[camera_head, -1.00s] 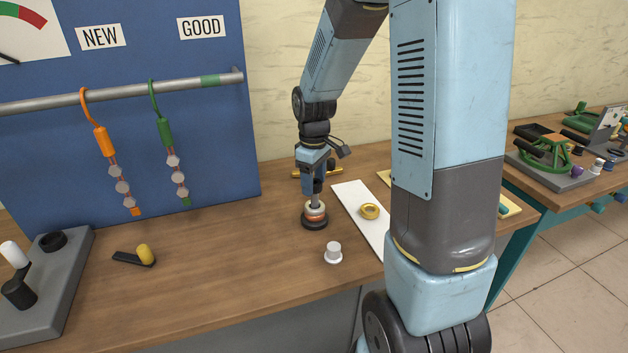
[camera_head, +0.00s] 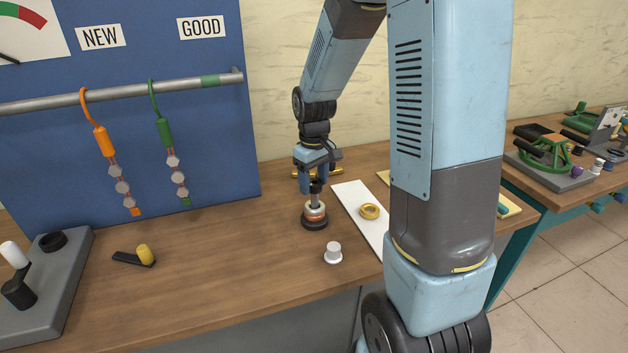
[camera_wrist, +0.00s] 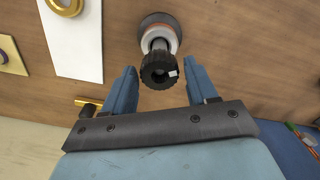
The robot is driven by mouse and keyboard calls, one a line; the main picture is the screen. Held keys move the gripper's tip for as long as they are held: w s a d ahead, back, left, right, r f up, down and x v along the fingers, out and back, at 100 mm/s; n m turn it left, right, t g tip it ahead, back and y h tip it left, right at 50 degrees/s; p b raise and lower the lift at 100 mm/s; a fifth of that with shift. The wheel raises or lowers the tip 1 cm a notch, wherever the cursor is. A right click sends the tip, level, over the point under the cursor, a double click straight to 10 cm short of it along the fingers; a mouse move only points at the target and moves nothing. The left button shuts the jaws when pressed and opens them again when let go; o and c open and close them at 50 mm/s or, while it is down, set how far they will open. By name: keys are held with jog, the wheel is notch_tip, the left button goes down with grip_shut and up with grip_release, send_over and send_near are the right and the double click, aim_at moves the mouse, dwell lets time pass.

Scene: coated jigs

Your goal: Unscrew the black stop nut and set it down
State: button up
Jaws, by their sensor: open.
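The black stop nut (camera_wrist: 158,70) is a ribbed black knob with a small white mark, seen from above in the wrist view. It sits at the top of an upright metal post (camera_head: 315,200), which rises from a round stack of pale and copper-coloured rings on a dark base (camera_head: 314,222). My gripper (camera_wrist: 160,75) is open. Its two blue fingers stand apart on either side of the nut, with a visible gap on each side. In the head view my gripper (camera_head: 314,186) is above the post, and its fingers partly hide the nut.
A white strip (camera_head: 352,200) with a brass ring (camera_head: 369,211) lies to the right. A white stepped piece (camera_head: 333,252) stands in front. A black lever with a yellow knob (camera_head: 145,255) lies to the left. A brass piece (camera_head: 325,171) is behind. Bare wood lies between.

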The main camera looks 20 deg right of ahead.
jog(key=shift+m, duration=0.8)
jog(key=shift+m, duration=0.9)
jog(key=shift+c, duration=0.2)
jog(key=c, duration=0.6)
jog(key=shift+o, duration=0.2)
jog(key=shift+n, duration=0.9)
jog(key=shift+n, duration=0.9)
